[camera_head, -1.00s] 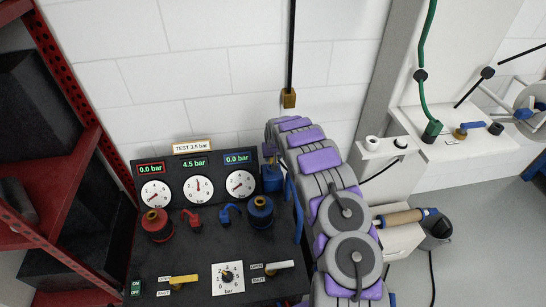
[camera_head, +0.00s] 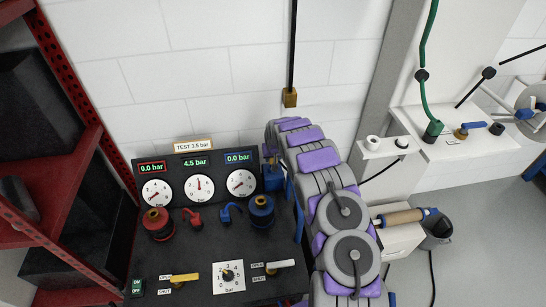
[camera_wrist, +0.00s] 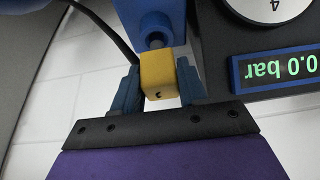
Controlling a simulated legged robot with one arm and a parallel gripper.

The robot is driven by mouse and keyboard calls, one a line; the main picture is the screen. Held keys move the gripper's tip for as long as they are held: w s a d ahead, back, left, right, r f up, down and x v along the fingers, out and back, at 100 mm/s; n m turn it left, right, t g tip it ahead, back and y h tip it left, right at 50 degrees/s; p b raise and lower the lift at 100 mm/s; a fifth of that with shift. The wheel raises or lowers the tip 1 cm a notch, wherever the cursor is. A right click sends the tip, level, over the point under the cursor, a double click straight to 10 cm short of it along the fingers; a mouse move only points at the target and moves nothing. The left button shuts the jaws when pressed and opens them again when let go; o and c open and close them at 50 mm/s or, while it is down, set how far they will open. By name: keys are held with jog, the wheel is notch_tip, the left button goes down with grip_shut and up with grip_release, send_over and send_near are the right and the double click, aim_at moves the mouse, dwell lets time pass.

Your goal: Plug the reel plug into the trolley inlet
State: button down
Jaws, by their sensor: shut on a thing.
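In the wrist view my gripper (camera_wrist: 158,88) is shut on a small yellow block, seemingly the reel plug (camera_wrist: 158,72). A blue body (camera_wrist: 150,18), seemingly the trolley inlet, lies straight beyond it. A rounded grey-blue piece sits between them; I cannot tell how far the plug is seated. In the head view this blue body (camera_head: 272,178) stands at the right edge of the dark test trolley (camera_head: 200,250), beside the blue display. My grey and purple arm reaches up beside it and hides my gripper there. A black hose (camera_wrist: 118,38) runs close past the plug.
A brass-coloured block (camera_head: 290,97) hangs on a black line just above my arm. The trolley carries gauges, a red coupling (camera_head: 157,224), a blue coupling (camera_head: 261,210) and valve levers. A red shelf (camera_head: 60,215) stands left. Open floor (camera_head: 480,230) shows at right.

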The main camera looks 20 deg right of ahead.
jog(key=shift+f+b, duration=0.3)
jog(key=shift+f, duration=1.25)
jog(key=c, duration=0.5)
grip_release()
jog(key=s+a+r+p, duration=0.1)
jog(key=s+r, duration=0.3)
jog(key=r, duration=0.4)
jog(key=s+a+r+g+p, duration=0.1)
jog(key=s+a+r+p, duration=0.1)
jog(key=s+r, duration=0.45)
jog(key=s+a+r+p, duration=0.1)
jog(key=s+r, duration=0.1)
jog(key=r, duration=0.7)
jog(key=s+a+r+g, duration=0.1)
jog(key=s+a+r, duration=0.2)
jog(key=s+r, duration=0.35)
jog(key=s+a+r+g, duration=0.1)
jog(key=s+a+r, duration=0.25)
jog(key=s, duration=0.65)
jog(key=s+a+r+g, duration=0.1)
jog(key=s, duration=0.9)
jog(key=s+a+r+n+g, duration=0.1)
jog(key=s+a+r, duration=0.1)
jog(key=s, duration=0.8)
jog(key=s+a+r+n+g, duration=0.1)
jog(key=s+a+r, duration=0.1)
jog(key=s, duration=0.8)
jog(key=shift+y, duration=0.4)
